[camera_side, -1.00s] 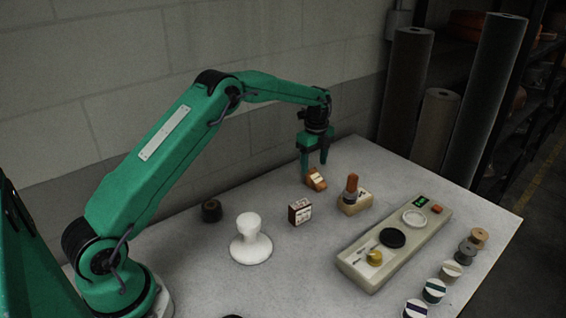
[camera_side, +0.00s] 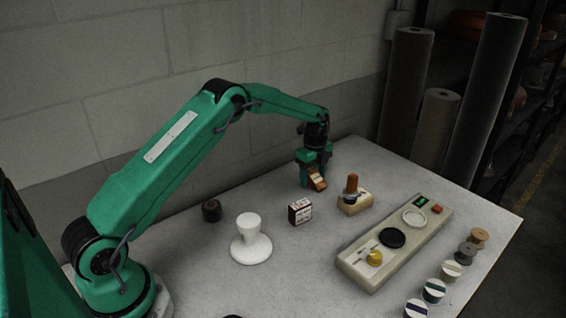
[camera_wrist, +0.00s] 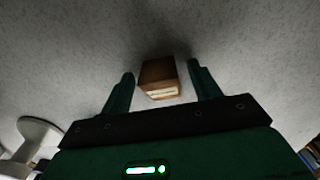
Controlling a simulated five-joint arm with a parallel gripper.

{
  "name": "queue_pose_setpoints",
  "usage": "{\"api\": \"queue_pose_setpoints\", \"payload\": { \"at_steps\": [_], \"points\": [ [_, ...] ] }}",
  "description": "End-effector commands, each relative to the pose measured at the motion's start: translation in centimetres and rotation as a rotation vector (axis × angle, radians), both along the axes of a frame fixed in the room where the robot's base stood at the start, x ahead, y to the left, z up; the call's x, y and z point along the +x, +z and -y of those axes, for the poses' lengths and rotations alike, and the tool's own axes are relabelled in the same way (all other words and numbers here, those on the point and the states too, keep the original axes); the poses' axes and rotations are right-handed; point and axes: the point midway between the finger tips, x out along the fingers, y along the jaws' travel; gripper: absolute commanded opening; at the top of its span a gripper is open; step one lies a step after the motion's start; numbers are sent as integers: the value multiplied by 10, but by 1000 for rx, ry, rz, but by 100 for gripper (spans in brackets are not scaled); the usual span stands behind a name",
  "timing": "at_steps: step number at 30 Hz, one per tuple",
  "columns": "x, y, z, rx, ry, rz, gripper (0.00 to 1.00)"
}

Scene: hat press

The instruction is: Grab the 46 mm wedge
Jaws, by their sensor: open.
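An orange-brown wedge with a pale label (camera_side: 317,180) stands on the table below my gripper (camera_side: 312,178) in the side view. In the wrist view the wedge (camera_wrist: 158,78) lies between the two green fingers of my gripper (camera_wrist: 160,80). My gripper is open and low around the wedge. The label's text is too small to read, so I cannot confirm its size.
A wooden-handled stamp-like block (camera_side: 353,203) stands to the right. A white flared stand (camera_side: 251,246), a dark cylinder (camera_side: 212,211), a long pale control panel (camera_side: 440,228) and several spools (camera_side: 466,252) share the table.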

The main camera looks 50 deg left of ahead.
Motion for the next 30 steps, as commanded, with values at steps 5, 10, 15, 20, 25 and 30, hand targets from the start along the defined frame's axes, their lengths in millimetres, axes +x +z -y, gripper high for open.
{"api": "queue_pose_setpoints", "payload": {
  "at_steps": [5,10,15,20,25,30],
  "points": [
    [0,0,0,0,0,0,52],
    [0,0,0,0,0,0,19],
    [0,1,0,0,0,1,13],
    [0,2,0,0,0,1,13],
    [1,11,0,0,0,2,13],
    [1,30,0,1,0,3,13]
  ]
}}
